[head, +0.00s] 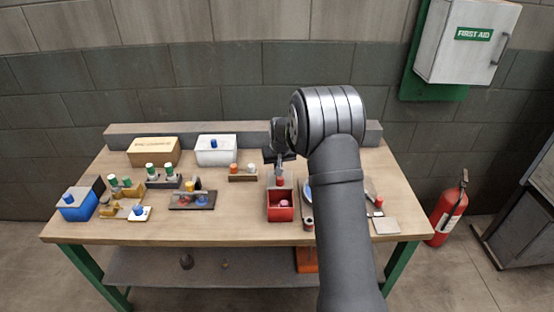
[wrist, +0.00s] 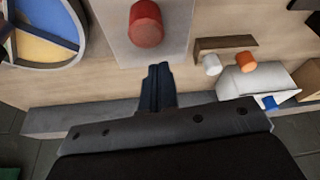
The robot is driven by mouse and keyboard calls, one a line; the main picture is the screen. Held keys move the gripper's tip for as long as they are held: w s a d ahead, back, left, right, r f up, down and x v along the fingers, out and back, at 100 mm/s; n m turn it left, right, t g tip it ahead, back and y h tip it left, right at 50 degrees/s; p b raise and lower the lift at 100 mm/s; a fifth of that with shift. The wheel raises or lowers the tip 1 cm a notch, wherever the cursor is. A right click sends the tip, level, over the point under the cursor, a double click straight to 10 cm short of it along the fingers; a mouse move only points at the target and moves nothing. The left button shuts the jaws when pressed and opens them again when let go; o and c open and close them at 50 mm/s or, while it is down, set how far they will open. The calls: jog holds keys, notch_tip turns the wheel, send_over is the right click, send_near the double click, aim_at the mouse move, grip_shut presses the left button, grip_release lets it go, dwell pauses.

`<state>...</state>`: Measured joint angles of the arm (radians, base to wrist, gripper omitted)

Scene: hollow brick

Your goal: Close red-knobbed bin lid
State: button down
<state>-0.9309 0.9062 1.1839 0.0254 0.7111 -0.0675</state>
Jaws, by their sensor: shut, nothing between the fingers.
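The red bin (head: 281,213) stands open on the bench, right of the middle, with a small pink thing (head: 284,203) inside. Its red knob (head: 280,182) shows at the bin's back edge, below my gripper. In the wrist view the red knob (wrist: 146,24) sits on a pale grey lid panel (wrist: 126,47). My gripper (head: 280,163) is above and behind the bin in the head view. In the wrist view my gripper (wrist: 158,68) is shut and empty, its fingertips just short of the knob with a visible gap. My arm hides part of the bench to the right.
A blue bin (head: 77,210), a white box with a blue knob (head: 216,150) and a tan box (head: 153,151) stand to the left. A small rack (head: 242,178) is left of my gripper. A round divided tray (wrist: 45,30) shows in the wrist view. A grey ledge (head: 190,130) runs behind.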

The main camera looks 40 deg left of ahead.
aim_at(280, 188)
jog(key=shift+s+d+f, duration=0.1)
jog(key=shift+s+d, duration=0.45)
jog(key=shift+d, duration=0.25)
jog(key=s+d, duration=0.6)
jog(key=shift+s+d+f, duration=0.1)
jog(key=shift+s+d, duration=0.1)
jog(key=shift+d, duration=0.05)
jog(key=shift+f, duration=0.1)
